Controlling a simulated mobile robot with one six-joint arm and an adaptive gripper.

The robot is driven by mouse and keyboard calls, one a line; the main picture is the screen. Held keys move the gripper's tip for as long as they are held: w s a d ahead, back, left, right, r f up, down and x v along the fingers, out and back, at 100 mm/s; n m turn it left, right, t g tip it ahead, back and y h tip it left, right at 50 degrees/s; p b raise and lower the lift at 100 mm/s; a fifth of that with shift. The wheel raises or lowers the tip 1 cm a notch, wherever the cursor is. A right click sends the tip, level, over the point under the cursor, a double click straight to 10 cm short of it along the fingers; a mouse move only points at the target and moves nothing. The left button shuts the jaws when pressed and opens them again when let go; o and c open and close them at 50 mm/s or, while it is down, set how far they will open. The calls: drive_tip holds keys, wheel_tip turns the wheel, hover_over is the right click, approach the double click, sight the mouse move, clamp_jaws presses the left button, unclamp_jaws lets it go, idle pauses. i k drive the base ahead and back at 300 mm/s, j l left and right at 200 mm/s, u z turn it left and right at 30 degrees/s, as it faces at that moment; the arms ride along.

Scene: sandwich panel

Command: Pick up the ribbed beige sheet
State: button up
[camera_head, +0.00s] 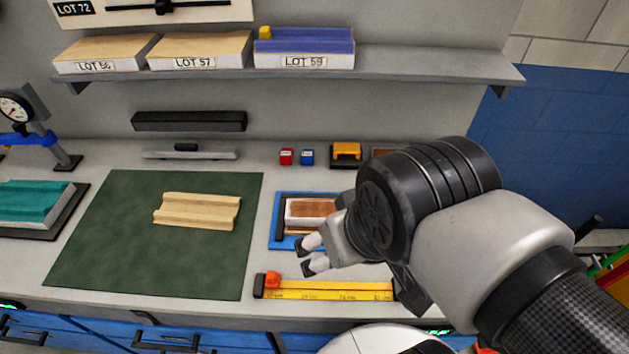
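The ribbed beige sheet (197,211) lies on the dark green mat (110,255), with its ridges running roughly left to right. My gripper (308,256) is to the right of the sheet and apart from it. Its two fingertips point left, with a gap between them, and nothing shows between them. My arm hides part of the worktop on the right.
A blue tray (274,226) with a brown-topped piece (310,208) lies right of the mat. A yellow ruler (325,290) with a red slider lies in front. A teal panel (30,203) and dial gauge (14,108) stand left. A shelf (420,70) hangs above.

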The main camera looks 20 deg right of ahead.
sight(219, 212)
drive_tip(key=i+j+z, duration=0.15)
drive_tip(key=j, duration=0.45)
drive_tip(key=i+j+z, duration=0.1)
drive_tip(key=j, duration=0.5)
drive_tip(key=i+j+z, duration=0.15)
drive_tip(key=j, duration=0.5)
drive_tip(key=k+l, duration=0.05)
